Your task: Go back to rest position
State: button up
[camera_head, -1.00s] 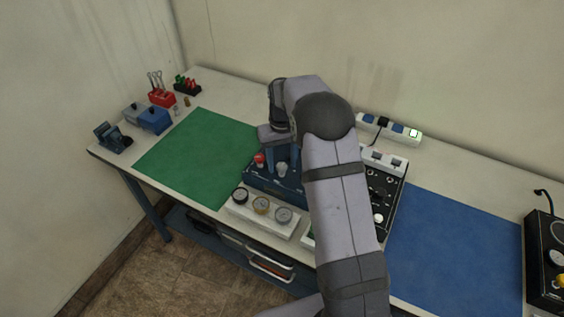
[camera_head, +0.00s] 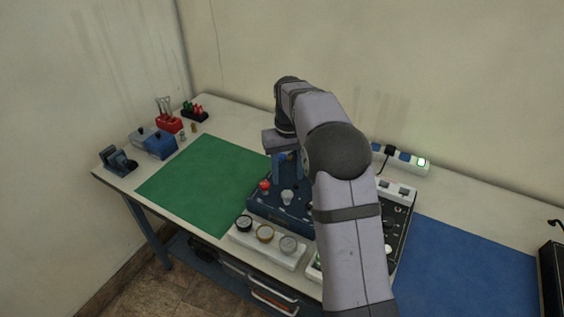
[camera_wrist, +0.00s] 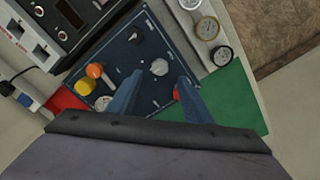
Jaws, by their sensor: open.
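My gripper (camera_head: 287,168) is open above the dark blue panel box (camera_head: 264,218) in the head view, and nothing shows between its fingers. In the wrist view the two blue fingers of my gripper (camera_wrist: 158,92) stand apart over the panel (camera_wrist: 126,56). A white knob (camera_wrist: 159,67) shows between and beyond the fingertips, and orange and yellow knobs (camera_wrist: 95,71) lie to the left. A red knob (camera_head: 265,186) and a pale knob (camera_head: 287,197) show on the panel in the head view. My arm hides the panel's right part.
A strip with several gauges (camera_head: 264,233) stands in front of the panel. A green mat (camera_head: 200,180) lies left, a blue mat (camera_head: 470,262) right. A black switch unit (camera_head: 397,222) sits partly behind my arm. A power strip (camera_head: 410,162) lies at the wall.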

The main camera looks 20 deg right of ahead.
jog(key=shift+s, duration=0.1)
jog(key=s+a+f, duration=0.2)
jog(key=s, duration=1.2)
jog(key=s+a+f, duration=0.2)
jog(key=s+f, duration=0.1)
jog(key=s, duration=1.1)
jog(key=shift+s+a, duration=0.35)
jog(key=shift+a, duration=0.05)
